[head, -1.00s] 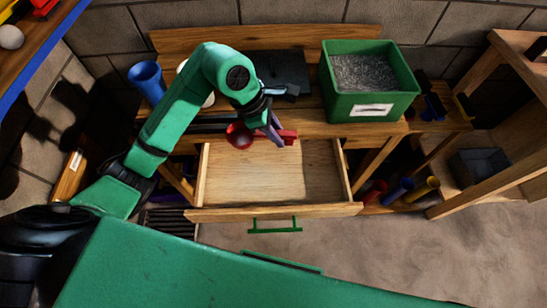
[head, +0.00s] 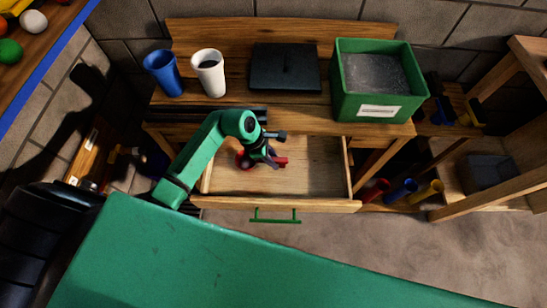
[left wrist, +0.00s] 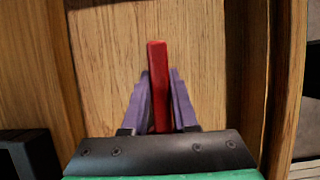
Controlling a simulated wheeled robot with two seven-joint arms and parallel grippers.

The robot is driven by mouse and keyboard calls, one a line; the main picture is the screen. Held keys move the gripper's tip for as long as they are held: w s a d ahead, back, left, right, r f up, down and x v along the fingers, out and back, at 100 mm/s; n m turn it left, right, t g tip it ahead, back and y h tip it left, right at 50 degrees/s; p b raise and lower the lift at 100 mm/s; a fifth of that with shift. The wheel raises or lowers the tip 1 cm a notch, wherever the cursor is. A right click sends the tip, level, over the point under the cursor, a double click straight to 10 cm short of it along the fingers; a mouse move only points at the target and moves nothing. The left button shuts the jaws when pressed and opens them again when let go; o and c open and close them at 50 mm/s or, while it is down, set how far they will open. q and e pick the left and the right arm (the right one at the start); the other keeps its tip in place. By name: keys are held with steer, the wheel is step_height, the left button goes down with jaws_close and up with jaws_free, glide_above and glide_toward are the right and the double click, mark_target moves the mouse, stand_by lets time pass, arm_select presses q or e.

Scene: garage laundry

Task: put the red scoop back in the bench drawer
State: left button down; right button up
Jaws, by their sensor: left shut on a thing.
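The red scoop (head: 280,161) is in my left gripper (head: 269,156), inside the outline of the open bench drawer (head: 320,178). In the left wrist view the scoop's red handle (left wrist: 157,75) stands between the two purple fingers of the left gripper (left wrist: 158,95), which are shut on it. The drawer's wooden floor (left wrist: 205,50) lies behind it, with a drawer wall on the right. I cannot tell whether the scoop touches the floor. The drawer is pulled out, with a green handle (head: 275,220) on its front. My right gripper is not in view.
On the bench top stand a blue cup (head: 163,75), a white cup (head: 209,72), a dark flat plate (head: 285,68) and a green bin (head: 378,82) of grey grains. Coloured tubes (head: 402,192) lie on the shelf at right. The drawer's right part is empty.

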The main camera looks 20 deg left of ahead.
arm_select(q)
steer(key=shift+f, duration=0.15)
steer(key=c, duration=0.7)
jaws_free()
steer(key=shift+r, duration=0.25)
steer(key=b+v, duration=0.1)
steer(key=v, duration=1)
steer(key=shift+a+r, duration=0.15)
steer(key=shift+r, duration=0.25)
